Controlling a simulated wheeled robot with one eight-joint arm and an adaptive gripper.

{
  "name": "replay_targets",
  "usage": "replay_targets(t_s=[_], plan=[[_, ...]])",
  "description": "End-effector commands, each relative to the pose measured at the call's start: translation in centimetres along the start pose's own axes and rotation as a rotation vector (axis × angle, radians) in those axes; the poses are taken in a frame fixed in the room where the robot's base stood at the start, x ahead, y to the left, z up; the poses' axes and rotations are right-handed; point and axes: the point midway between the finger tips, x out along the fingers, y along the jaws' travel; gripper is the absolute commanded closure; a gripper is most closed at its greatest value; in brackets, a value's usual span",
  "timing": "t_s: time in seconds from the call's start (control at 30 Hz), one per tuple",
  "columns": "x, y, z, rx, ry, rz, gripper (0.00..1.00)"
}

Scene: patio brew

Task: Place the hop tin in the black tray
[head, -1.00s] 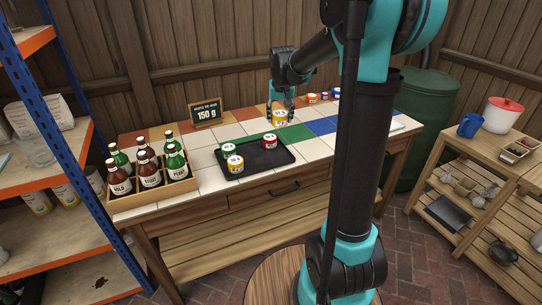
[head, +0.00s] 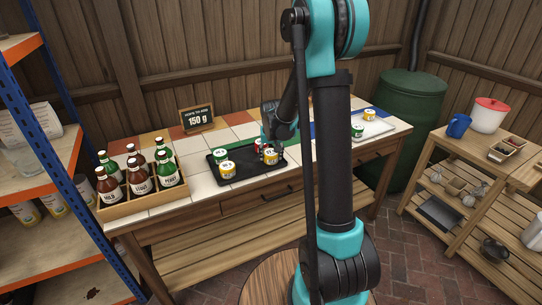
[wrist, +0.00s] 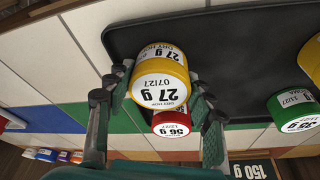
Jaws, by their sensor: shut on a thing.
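A yellow hop tin (head: 270,158) labelled 27 g is between the fingers of my gripper (head: 269,148). The wrist view shows the fingers shut on this tin (wrist: 160,75). It is at the right end of the black tray (head: 243,162), over the tray's area; I cannot tell whether it touches the tray floor. A red tin (head: 257,145) labelled 56 g is close behind it, and it also shows in the wrist view (wrist: 172,123). A green tin (head: 219,155) and another yellow tin (head: 228,170) stand in the tray's left part.
A wooden crate of several bottles (head: 140,183) stands left of the tray. A sign reading 150 g (head: 197,119) is at the back. A pale tray (head: 383,128) with a green tin (head: 357,131) and a yellow tin (head: 368,115) near it is at the right.

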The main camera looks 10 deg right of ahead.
Motion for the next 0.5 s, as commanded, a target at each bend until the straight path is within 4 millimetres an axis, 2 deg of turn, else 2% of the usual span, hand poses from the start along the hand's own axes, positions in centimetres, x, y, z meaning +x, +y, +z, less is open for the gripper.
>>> replay_targets(t_s=[0.37,0.4,0.5], plan=[[0.40,0.00,0.13,0.000,0.000,0.000,0.75],[0.34,0.00,0.12,0.000,0.000,0.000,0.42],[0.33,0.00,0.11,0.000,0.000,0.000,0.30]])
